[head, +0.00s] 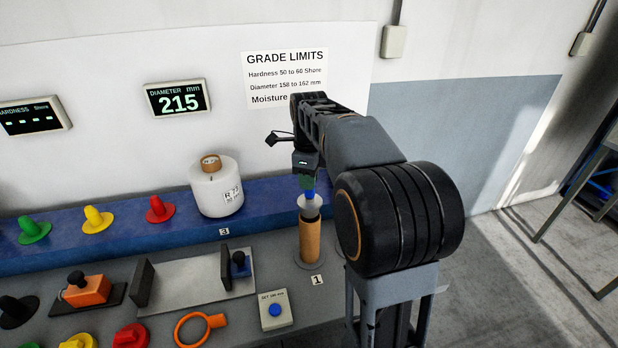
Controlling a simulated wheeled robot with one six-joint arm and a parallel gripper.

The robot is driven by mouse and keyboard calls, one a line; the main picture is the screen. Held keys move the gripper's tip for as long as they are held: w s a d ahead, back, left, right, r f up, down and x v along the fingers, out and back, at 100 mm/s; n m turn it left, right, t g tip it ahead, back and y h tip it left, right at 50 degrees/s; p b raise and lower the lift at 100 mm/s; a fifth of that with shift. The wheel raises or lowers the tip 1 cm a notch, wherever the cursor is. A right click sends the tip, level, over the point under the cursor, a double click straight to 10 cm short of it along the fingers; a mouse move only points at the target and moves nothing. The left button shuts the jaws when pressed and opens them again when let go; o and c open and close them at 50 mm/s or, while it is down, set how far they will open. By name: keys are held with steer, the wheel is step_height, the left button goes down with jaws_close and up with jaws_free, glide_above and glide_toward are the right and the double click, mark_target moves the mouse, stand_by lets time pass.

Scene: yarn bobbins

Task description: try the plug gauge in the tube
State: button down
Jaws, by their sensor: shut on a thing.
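The brown cardboard tube (310,241) stands upright on a round base near the label 1. The gauge is upright and in line with the tube's top end. Its lower end meets the tube's mouth in the picture; I cannot tell whether it is inside or just above. The tube's mouth is mostly hidden by the gauge.
A white bobbin (217,188) stands on the blue ledge (120,228) to the left. A sliding-jaw measuring fixture (192,280), an orange ring (196,330) and a blue-button box (274,310) lie in front. Coloured cones line the ledge. The diameter display (178,98) reads 215.

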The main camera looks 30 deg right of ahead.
mark_target(309, 197)
steer(key=shift+f+b, duration=1.75)
steer(key=shift+f, duration=0.8)
stand_by(1.4)
steer(key=shift+r, duration=0.15)
steer(key=shift+r+p, duration=3.4)
steer(key=shift+r, duration=0.3)
steer(key=shift+s+f, duration=0.1)
